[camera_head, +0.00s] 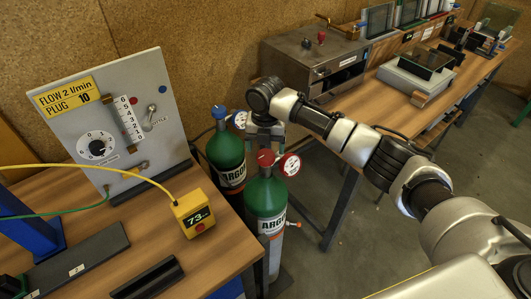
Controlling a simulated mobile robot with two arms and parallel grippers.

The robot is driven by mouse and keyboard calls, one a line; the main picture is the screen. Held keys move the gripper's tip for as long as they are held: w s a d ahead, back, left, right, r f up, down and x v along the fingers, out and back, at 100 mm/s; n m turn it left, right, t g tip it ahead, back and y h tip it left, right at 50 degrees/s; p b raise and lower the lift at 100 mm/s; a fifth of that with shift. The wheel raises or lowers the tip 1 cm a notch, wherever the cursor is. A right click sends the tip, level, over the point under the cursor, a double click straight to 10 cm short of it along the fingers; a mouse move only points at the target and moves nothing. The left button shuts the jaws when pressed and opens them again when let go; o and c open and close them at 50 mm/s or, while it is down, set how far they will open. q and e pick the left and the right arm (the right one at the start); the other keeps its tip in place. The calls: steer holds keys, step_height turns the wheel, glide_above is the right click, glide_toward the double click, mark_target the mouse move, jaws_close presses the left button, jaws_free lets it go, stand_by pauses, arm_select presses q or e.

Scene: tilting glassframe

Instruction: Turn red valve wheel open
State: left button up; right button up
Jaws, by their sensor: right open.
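The red valve wheel (266,158) sits on top of the front green argon cylinder (266,197), with a red-rimmed gauge (289,165) at its right. My right arm comes in from the right and bends down at the wrist. My right gripper (264,141) points down just above and behind the red wheel in the picture, open. The fingertips are small and dark, and I cannot tell whether they touch the wheel. A second green argon cylinder (226,150) with a blue valve wheel (219,112) stands behind and to the left. My left gripper is not in view.
A workbench with a metal box (309,60) stands behind my right arm. Grey floor (345,262) is clear at lower middle.

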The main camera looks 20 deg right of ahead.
mark_target(266, 154)
step_height(266, 154, up, 8)
steer(key=b, duration=0.1)
steer(key=shift+f, duration=0.2)
